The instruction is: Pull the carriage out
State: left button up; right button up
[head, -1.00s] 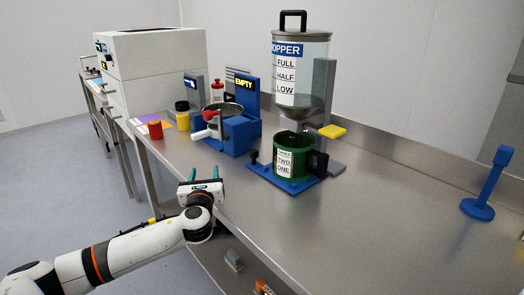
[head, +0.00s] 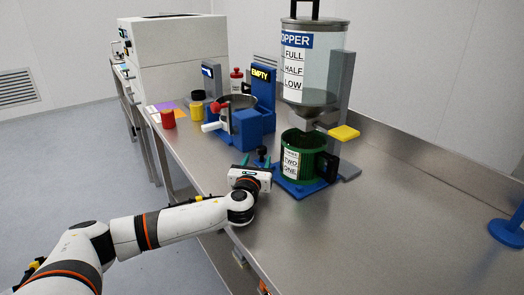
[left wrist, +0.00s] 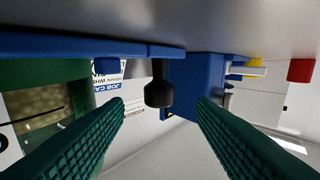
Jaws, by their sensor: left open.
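The blue carriage (head: 303,190) lies under the hopper (head: 312,65) on the steel bench, with a green cup (head: 303,150) standing on it. A black knob (head: 261,151) stands at its near left end. In the left wrist view, the black knob (left wrist: 158,92) shows between the fingers, close to the blue carriage edge (left wrist: 80,46). My left gripper (head: 258,160) is at this knob. In the left wrist view its two green fingers (left wrist: 162,104) are spread open on either side of the knob, with gaps on both sides. My right gripper is not in view.
A blue stand with a pan (head: 238,103) and an "EMPTY" sign (head: 261,75) is behind left. A yellow jar (head: 197,107) and a red jar (head: 168,119) stand farther left. A yellow lever (head: 343,132) sticks out below the hopper.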

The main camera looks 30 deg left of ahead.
aim_at(260, 153)
pick_arm(q)
jog(key=x, duration=0.7)
jog(key=shift+d, duration=0.1)
jog(key=shift+s, duration=0.1)
jog(key=shift+c, duration=0.5)
grip_shut()
